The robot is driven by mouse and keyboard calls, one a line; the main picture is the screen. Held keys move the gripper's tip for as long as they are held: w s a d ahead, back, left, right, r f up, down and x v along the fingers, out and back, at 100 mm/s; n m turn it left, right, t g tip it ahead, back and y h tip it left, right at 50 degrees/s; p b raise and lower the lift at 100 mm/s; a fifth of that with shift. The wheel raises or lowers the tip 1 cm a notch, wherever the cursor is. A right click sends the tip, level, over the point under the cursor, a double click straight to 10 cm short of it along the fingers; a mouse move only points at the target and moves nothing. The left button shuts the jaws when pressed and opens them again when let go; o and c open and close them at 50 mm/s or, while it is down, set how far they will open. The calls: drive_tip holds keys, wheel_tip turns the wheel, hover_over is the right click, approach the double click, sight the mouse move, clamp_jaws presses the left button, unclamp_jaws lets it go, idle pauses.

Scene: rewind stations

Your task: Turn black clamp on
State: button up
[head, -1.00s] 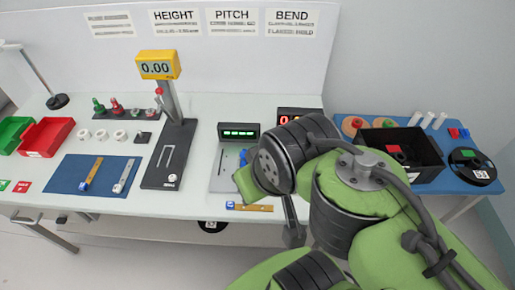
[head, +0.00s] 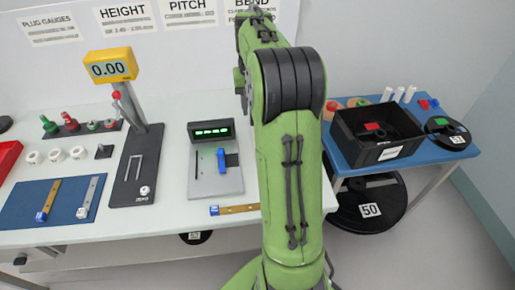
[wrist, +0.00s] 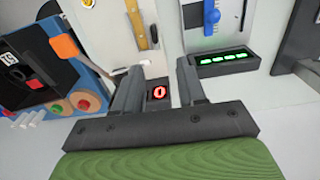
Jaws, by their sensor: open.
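I cannot make out a black clamp for certain in either view. In the wrist view my gripper (wrist: 159,70) is open and empty, with its two fingers spread. Between the fingers shows a small black display box (wrist: 157,91) with a red digit. Beyond it is a pale plate (wrist: 165,35) with a brass-coloured strip (wrist: 139,28). In the head view my green arm hides the gripper and the station behind it. A grey station with a blue clamp (head: 221,160) stands left of my arm; its green display (head: 210,131) also shows in the wrist view (wrist: 224,59).
A black bin (head: 385,155) with a red piece inside stands on the blue side table (head: 462,154) at right. A height gauge (head: 135,165) with a yellow readout stands at left. A brass strip (head: 237,209) lies near the front edge. A round black base numbered 50 is on the floor.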

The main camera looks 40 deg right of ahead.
drive_tip(key=f+b, duration=0.1)
drive_tip(key=f, duration=0.4)
drive_tip(key=d+f+b, duration=0.1)
drive_tip(key=f+b, duration=0.1)
drive_tip(key=f, duration=0.4)
drive_tip(key=d+f+b, duration=0.1)
drive_tip(key=f+b, duration=0.1)
drive_tip(key=f, duration=0.4)
drive_tip(key=shift+f, duration=0.2)
drive_tip(key=shift+a, duration=0.1)
clamp_jaws()
